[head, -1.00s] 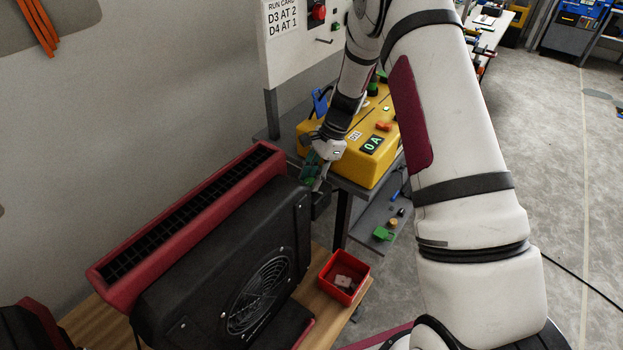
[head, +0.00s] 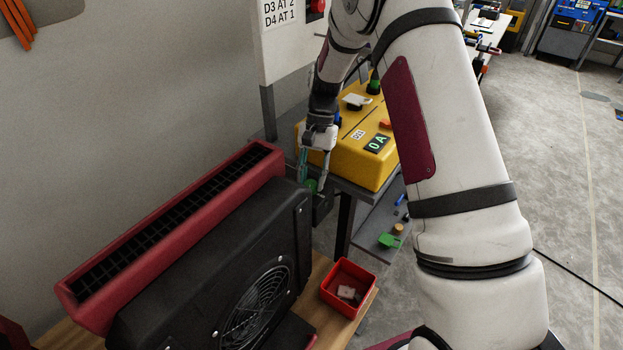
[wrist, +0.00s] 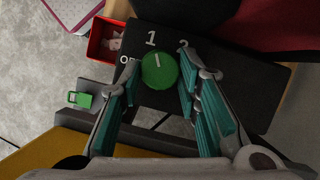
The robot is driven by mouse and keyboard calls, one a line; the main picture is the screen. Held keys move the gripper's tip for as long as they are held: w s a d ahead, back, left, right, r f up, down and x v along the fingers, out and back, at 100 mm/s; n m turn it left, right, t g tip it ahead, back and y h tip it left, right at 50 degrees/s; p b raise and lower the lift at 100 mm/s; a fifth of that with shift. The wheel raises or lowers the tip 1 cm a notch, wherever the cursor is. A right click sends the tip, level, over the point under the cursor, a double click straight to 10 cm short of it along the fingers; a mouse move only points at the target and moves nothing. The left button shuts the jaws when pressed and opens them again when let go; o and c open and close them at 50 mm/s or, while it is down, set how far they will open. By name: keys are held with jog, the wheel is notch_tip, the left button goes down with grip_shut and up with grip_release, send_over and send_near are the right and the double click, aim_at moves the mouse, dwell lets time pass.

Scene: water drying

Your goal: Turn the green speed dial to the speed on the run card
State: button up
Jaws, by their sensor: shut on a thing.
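The run card (head: 280,11) on the white board reads "D3 AT 2" and "D4 AT 1" in the head view. The round green speed dial (wrist: 159,70) has a white mark and sits on a dark panel (wrist: 220,66) marked 1 and 2, with an "O" label partly hidden at left. In the head view the dial (head: 311,186) is partly hidden by the fingers.
A yellow unit (head: 350,155) with a "0 A" display stands behind my gripper. A black and red blower (head: 215,265) fills the near left. A red bin (head: 347,288) sits at the bench's near edge. A green part (head: 389,241) lies on the lower shelf.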

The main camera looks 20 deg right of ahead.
dwell(0.3)
jog(key=o, duration=1.1)
jog(key=shift+o, duration=0.2)
jog(key=shift+r, duration=0.1)
jog(key=v, duration=1.2)
jog(key=shift+w, duration=0.15)
